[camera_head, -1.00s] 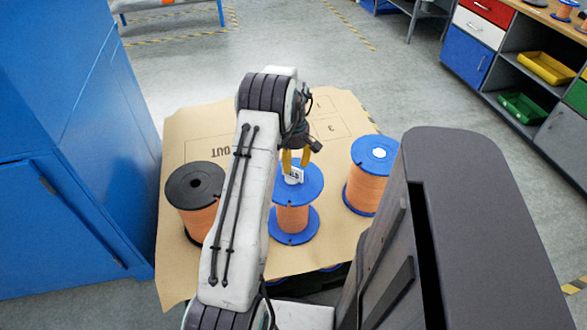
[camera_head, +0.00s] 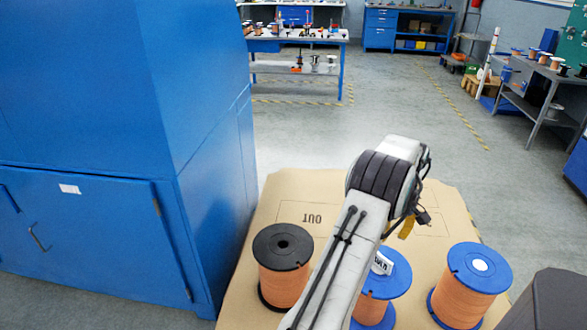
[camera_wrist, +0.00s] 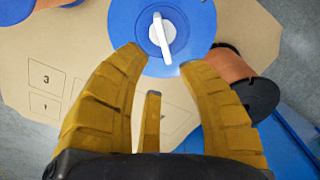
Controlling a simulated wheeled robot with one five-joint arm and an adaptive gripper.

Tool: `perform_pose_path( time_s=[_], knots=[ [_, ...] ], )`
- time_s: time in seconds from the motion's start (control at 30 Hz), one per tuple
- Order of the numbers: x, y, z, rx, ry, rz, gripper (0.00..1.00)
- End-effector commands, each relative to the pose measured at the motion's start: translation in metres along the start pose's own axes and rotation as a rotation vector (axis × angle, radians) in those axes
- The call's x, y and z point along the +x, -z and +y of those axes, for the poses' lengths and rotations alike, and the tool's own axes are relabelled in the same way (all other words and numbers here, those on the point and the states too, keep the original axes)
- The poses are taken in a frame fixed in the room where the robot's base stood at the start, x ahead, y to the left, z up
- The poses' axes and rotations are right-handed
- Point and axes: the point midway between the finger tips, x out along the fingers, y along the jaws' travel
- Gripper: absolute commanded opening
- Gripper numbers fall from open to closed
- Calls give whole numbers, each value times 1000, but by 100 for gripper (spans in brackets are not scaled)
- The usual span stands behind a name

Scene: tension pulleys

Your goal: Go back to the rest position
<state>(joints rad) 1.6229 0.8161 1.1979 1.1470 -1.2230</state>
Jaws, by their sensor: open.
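My gripper (camera_wrist: 160,60) is open and empty in the wrist view, its yellow fingers spread apart below a blue-flanged spool (camera_wrist: 190,20) with a white tag standing at its hub. In the head view my gripper (camera_head: 406,228) is mostly hidden behind my wrist; only a bit of yellow finger shows. The middle blue spool (camera_head: 392,285), wound with copper wire, stands upright with its white tag (camera_head: 382,263) on top, partly covered by my arm. I cannot tell the exact gap between fingers and spool.
A black-flanged spool (camera_head: 283,270) stands to the left and another blue spool (camera_head: 468,285) to the right, on a cardboard sheet (camera_head: 285,195) marked OUT. A tall blue cabinet (camera_head: 110,220) stands close on the left. Open floor (camera_head: 390,115) lies beyond, before a workbench (camera_head: 295,40).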

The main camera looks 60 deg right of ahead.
Motion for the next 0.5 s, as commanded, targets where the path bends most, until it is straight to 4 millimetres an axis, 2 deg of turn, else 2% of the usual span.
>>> perform_pose_path(
  time_s=[0.33, 0.5],
  knots=[
    [0, 0, 0, 8, 0, 0, 36],
    [0, 0, 1, 120, -4, 2, 36]
  ],
)
